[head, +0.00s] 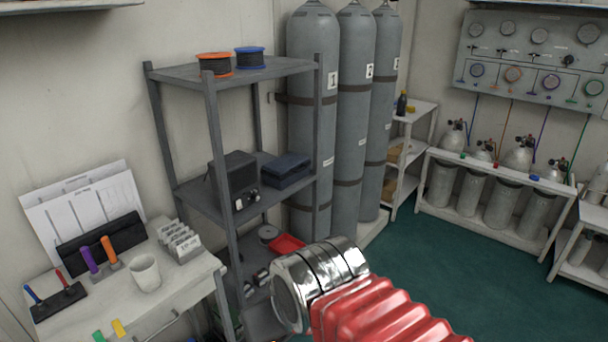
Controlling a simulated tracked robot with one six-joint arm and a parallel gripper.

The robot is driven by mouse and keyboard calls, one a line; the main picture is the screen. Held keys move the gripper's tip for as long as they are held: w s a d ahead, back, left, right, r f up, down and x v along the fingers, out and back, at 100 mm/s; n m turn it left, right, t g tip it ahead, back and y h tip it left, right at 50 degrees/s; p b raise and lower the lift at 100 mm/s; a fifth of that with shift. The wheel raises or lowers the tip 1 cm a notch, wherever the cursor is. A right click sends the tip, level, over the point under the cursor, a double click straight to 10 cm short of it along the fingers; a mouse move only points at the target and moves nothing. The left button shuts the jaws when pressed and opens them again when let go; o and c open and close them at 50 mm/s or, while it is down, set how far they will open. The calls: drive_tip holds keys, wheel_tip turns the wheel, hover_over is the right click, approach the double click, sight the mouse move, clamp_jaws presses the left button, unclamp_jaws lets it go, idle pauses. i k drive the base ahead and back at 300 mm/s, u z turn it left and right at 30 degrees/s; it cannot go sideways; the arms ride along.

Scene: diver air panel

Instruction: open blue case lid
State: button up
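A dark blue case (287,170) sits on the middle shelf of the grey rack, at its right side, just right of a black box-shaped unit. Its lid looks shut, lying flat on top. My arm comes in from the bottom right with a red ribbed sleeve and a shiny metal wrist section, below and in front of the rack. The fingers of my gripper do not show. The wrist section is apart from the case and lower in the picture.
The rack's middle shelf (212,207) also holds the black unit (233,180). Orange (214,63) and blue (250,57) reels stand on its top. Tall grey cylinders (312,120) stand close behind right. A white desk (150,300) is left. Green floor (420,270) is open at right.

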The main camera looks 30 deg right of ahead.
sight(282, 166)
drive_tip(key=z, duration=0.05)
drive_tip(key=i, duration=1)
drive_tip(key=u, duration=0.05)
